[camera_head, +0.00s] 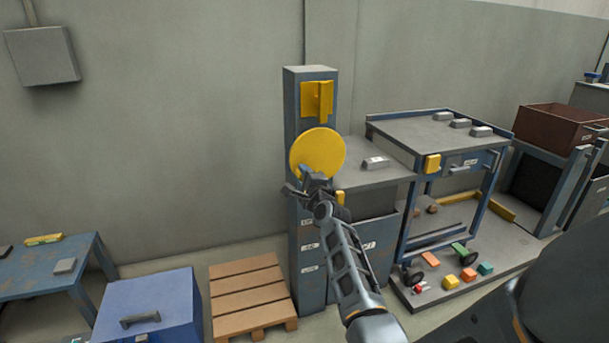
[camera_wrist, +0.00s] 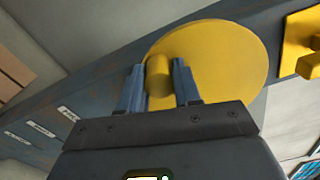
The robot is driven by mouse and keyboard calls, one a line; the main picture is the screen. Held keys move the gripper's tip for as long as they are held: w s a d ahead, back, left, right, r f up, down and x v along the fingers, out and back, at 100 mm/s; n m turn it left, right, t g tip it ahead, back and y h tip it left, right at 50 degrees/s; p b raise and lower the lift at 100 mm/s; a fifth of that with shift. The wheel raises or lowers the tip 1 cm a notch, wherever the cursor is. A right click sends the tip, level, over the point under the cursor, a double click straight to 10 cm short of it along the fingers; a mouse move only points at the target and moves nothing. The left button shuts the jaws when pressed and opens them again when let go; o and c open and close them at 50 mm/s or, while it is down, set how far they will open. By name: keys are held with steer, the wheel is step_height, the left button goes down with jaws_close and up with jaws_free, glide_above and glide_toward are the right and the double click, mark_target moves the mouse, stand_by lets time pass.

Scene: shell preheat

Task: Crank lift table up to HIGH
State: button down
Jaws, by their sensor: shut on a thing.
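The yellow crank disc (camera_head: 318,150) is mounted on the front of a tall blue-grey post (camera_head: 292,92). My gripper (camera_head: 303,188) is at the disc's lower left edge. In the wrist view, my gripper (camera_wrist: 158,80) is shut on the crank's yellow knob (camera_wrist: 158,72), with a finger on each side. The disc face (camera_wrist: 215,50) fills the area behind it. A grey table top (camera_head: 365,178) with one metal block (camera_head: 376,162) adjoins the post; I take it as the lift table. Small white labels (camera_head: 309,247) run down the post, too small to read.
A yellow bracket (camera_head: 317,98) sits on the post above the disc. A wheeled cart (camera_head: 405,135) with several metal blocks stands to the right. A wooden pallet (camera_head: 247,292) and a blue box (camera_head: 150,300) stand at lower left.

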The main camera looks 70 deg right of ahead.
steer(key=shift+w+a+r+m+p, duration=0.15)
steer(key=shift+r+m+p, duration=0.2)
steer(key=shift+m+p, duration=0.15)
steer(key=shift+w+a+r+m+p, duration=0.1)
steer(key=shift+r+m+p, duration=0.25)
steer(key=shift+m+p, duration=0.15)
steer(key=c, duration=0.8)
jaws_free()
steer(key=shift+p+v, duration=2.4)
steer(key=shift+v, duration=1.5)
